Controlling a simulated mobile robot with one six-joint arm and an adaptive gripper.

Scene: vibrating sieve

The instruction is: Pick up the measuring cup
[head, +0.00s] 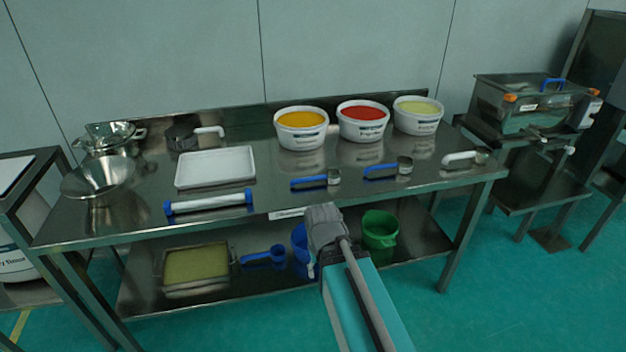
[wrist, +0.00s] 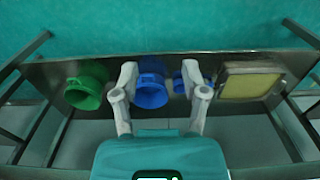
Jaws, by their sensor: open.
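A blue cup (head: 300,243), which looks like the measuring cup, stands on the lower shelf under the table. In the head view my arm partly hides it. It also shows in the wrist view (wrist: 151,92), with its opening facing the camera. My gripper (wrist: 159,74) is open and empty, its fingers on either side of the cup in that picture. In the head view my gripper (head: 322,225) is in front of the table's front edge. The distance from the fingers to the cup is hard to tell.
On the lower shelf (head: 140,295), a green bucket (head: 380,232), a blue scoop (head: 264,257) and a tray of yellow material (head: 196,264) flank the cup. The steel tabletop (head: 270,170) above holds bowls, tubs and scoops. The floor in front is clear.

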